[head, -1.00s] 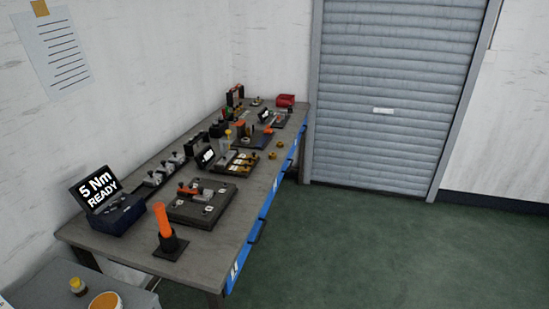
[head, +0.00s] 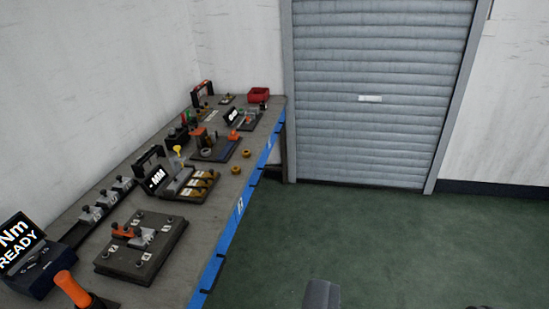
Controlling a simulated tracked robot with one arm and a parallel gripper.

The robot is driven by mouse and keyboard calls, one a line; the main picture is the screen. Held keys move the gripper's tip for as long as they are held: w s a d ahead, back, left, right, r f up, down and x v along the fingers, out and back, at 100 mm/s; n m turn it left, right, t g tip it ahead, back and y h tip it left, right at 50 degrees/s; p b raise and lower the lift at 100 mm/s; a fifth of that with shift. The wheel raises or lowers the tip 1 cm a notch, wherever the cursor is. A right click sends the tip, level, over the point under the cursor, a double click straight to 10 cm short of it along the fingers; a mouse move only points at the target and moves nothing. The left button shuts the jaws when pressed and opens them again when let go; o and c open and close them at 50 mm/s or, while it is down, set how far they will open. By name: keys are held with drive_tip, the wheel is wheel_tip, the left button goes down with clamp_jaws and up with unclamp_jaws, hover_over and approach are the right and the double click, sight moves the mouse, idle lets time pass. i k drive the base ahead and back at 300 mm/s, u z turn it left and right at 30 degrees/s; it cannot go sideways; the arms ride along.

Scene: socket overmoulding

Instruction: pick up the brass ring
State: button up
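Two small brass-coloured rings lie on the grey workbench (head: 215,222) near its front edge: a farther ring (head: 246,154) and a nearer ring (head: 236,169). They are small in the view, a little apart, and nothing covers them. I cannot tell which one the task means. A grey rounded part of mine (head: 321,296) and a dark sliver to its right show at the bottom edge. No fingertips can be made out, and these parts are far from the rings.
Left of the rings stand a fixture with brass pieces (head: 202,181) and a dark-blue board (head: 228,150). A plate with grey and orange clamps (head: 140,245) is nearer. A red bin (head: 258,94) is at the far end. Green floor beside the bench is clear.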

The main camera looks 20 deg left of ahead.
sight(236, 170)
drive_tip(key=z, duration=0.15)
drive_tip(key=i, duration=1.3)
drive_tip(key=u, duration=0.45)
drive_tip(key=i, duration=1.25)
drive_tip(key=u, duration=0.8)
drive_tip(key=i, duration=0.3)
drive_tip(key=u, duration=0.15)
